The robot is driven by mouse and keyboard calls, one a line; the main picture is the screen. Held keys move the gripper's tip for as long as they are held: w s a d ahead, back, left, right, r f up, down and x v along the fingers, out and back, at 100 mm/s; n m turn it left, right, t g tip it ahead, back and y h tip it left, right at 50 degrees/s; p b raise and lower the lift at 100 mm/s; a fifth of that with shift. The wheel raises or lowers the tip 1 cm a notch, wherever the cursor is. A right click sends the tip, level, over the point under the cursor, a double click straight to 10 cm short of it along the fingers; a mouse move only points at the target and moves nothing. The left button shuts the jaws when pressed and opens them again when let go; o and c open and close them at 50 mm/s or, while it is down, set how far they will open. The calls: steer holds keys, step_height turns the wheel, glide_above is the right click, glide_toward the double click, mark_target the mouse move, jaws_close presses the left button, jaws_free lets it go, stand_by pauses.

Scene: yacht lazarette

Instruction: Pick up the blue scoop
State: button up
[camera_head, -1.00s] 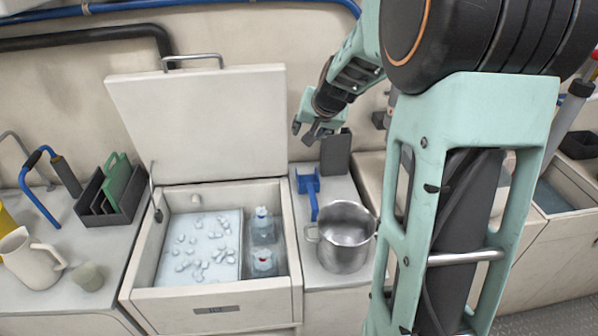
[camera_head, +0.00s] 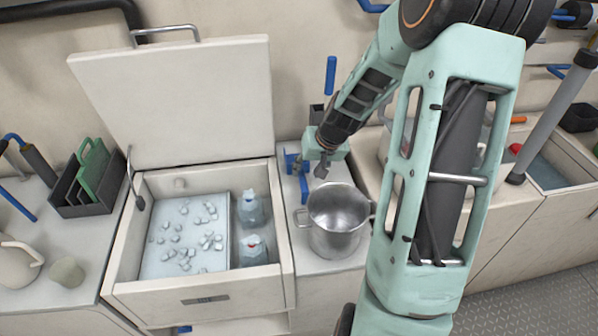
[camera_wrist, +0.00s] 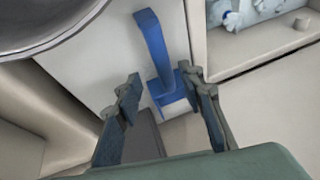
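The blue scoop (camera_head: 303,187) lies on the narrow counter between the open ice box and the steel pot, partly hidden by my gripper in the head view. In the wrist view the scoop (camera_wrist: 165,79) has its handle pointing away, toward the top, and its wide end lies between my fingers in the picture. My gripper (camera_head: 314,169) is over the counter just behind the pot. In the wrist view its two fingers (camera_wrist: 166,90) are spread apart with nothing gripped. The exact height above the scoop is hard to tell.
The steel pot (camera_head: 336,224) stands close in front of my gripper. The ice box (camera_head: 125,240) is open, its lid (camera_head: 175,105) raised, with ice and bottles inside. A dark block (camera_wrist: 143,138) stands behind the scoop. A blue handle (camera_head: 330,76) rises behind my arm.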

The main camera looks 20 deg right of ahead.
mark_target(302, 176)
steer(key=shift+a+x, duration=0.15)
steer(key=shift+x, duration=1.2)
steer(key=shift+a+x, duration=0.15)
steer(key=shift+x, duration=1.2)
steer(key=shift+r, duration=0.1)
jaws_close()
